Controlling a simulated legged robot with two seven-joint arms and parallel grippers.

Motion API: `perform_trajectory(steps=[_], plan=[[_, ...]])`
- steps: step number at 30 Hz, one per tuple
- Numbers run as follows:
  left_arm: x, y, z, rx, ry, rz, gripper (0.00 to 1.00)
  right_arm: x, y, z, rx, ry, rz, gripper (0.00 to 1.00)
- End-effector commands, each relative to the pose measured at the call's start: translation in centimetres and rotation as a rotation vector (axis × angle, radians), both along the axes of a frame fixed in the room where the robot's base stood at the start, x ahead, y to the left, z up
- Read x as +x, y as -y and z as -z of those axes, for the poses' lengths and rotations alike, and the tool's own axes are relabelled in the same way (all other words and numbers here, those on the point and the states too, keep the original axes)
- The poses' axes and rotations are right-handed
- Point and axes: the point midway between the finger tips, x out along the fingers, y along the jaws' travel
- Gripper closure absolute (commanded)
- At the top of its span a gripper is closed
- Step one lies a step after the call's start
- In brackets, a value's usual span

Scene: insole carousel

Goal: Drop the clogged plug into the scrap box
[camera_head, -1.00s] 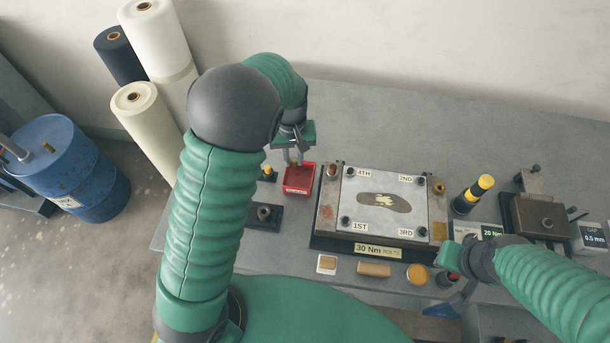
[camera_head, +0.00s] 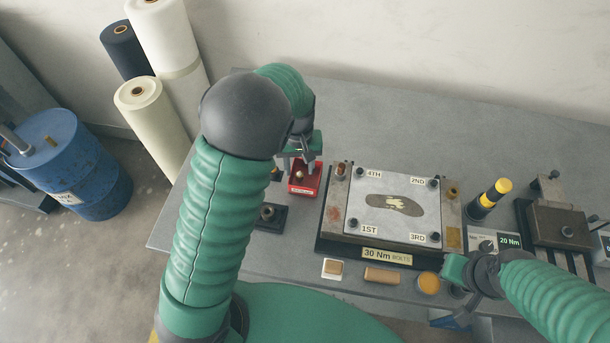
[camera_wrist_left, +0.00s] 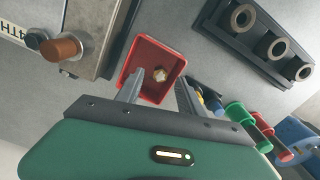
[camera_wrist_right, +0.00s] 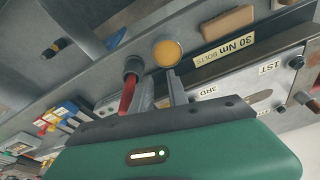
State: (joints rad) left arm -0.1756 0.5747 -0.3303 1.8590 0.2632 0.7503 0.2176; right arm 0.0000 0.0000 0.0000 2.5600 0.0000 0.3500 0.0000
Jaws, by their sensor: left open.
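The scrap box is a small open red box (camera_head: 304,190) on the bench, left of the mould plate. The clogged plug, a small tan piece (camera_head: 300,175), lies inside it. In the left wrist view the plug (camera_wrist_left: 160,74) rests on the floor of the red box (camera_wrist_left: 143,53). My left gripper (camera_head: 299,158) is above the box. In its wrist view the fingers (camera_wrist_left: 160,88) are apart, with nothing between them. My right gripper (camera_wrist_right: 162,88) is at the front right of the mould, its fingers apart and empty.
The mould plate (camera_head: 385,186) is close right of the box, with a brown-topped post (camera_wrist_left: 66,49) at its corner. A dark block with several round sockets (camera_wrist_left: 262,38) stands near the box. A red-handled tool (camera_wrist_right: 127,92) is beside my right fingers.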

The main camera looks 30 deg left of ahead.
Motion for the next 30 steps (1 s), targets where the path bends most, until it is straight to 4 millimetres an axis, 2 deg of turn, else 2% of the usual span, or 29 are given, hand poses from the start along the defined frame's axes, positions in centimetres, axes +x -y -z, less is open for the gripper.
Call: perform_trajectory(steps=[5, 8, 11, 21, 25, 30], plan=[[0.0, 0.0, -0.1, 0.000, 0.001, 0.000, 0.55, 0.0, 0.0, 0.0, 0.000, 0.000, 0.000, 0.80], [0.1, 0.0, -1.2, -0.001, 0.003, 0.000, 0.55, 0.0, 0.0, -0.1, 0.000, 0.000, 0.000, 0.80], [0.1, 0.0, -3.4, -0.001, 0.006, 0.001, 0.55, 0.0, 0.0, -0.2, 0.000, 0.000, 0.000, 0.80], [0.3, 0.0, -13.1, -0.001, 0.005, 0.001, 0.55, 0.0, 0.0, -0.5, 0.000, 0.000, 0.000, 0.80], [0.3, 0.0, -15.5, 0.000, 0.001, 0.000, 0.55, 0.0, 0.0, -0.6, 0.000, 0.000, 0.000, 0.80], [0.2, 0.0, -16.7, 0.000, -0.001, 0.000, 0.55, 0.0, 0.0, -0.6, 0.000, 0.000, 0.000, 0.80]])
